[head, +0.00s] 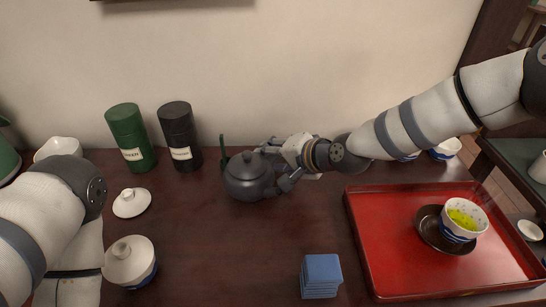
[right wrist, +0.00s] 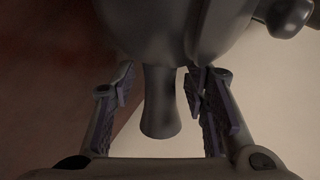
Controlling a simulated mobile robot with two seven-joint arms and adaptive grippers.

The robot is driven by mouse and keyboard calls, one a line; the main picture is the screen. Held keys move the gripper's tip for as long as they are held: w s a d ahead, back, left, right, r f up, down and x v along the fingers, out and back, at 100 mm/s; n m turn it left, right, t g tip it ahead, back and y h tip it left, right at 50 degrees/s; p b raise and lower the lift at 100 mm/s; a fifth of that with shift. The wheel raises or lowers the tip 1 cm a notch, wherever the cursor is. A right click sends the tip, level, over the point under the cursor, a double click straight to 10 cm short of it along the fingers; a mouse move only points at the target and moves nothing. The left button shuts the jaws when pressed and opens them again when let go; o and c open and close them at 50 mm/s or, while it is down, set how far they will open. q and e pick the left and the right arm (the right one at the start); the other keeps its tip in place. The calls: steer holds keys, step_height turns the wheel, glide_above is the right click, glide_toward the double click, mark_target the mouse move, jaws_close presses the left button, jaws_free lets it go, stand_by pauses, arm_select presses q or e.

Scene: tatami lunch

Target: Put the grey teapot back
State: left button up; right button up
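The grey teapot (head: 245,181) stands upright on the dark table, left of the red tray. My right gripper (head: 278,168) reaches it from the right, at its handle side. In the right wrist view the teapot's body (right wrist: 165,30) fills the top and its handle (right wrist: 160,105) points down between the two fingers of my right gripper (right wrist: 165,92). Gaps show on both sides of the handle, so the fingers are open around it. My left arm shows at lower left in the head view, but its gripper is out of view.
A green canister (head: 128,135) and a black canister (head: 179,135) stand by the wall. A white lid (head: 131,203) and a lidded bowl (head: 130,262) lie left. Blue stacked squares (head: 321,272) sit in front. The red tray (head: 390,270) holds a tea bowl (head: 459,222).

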steer(key=shift+s+d+r, duration=0.1)
steer(key=shift+d+r, duration=0.1)
steer(key=shift+r, duration=0.25)
arm_select(q)
steer(key=shift+t, duration=0.6)
steer(key=w+r+p, duration=0.2)
steer(key=w+r, duration=0.1)
arm_select(e)
steer(key=v, duration=1.1)
steer(key=shift+s, duration=0.2)
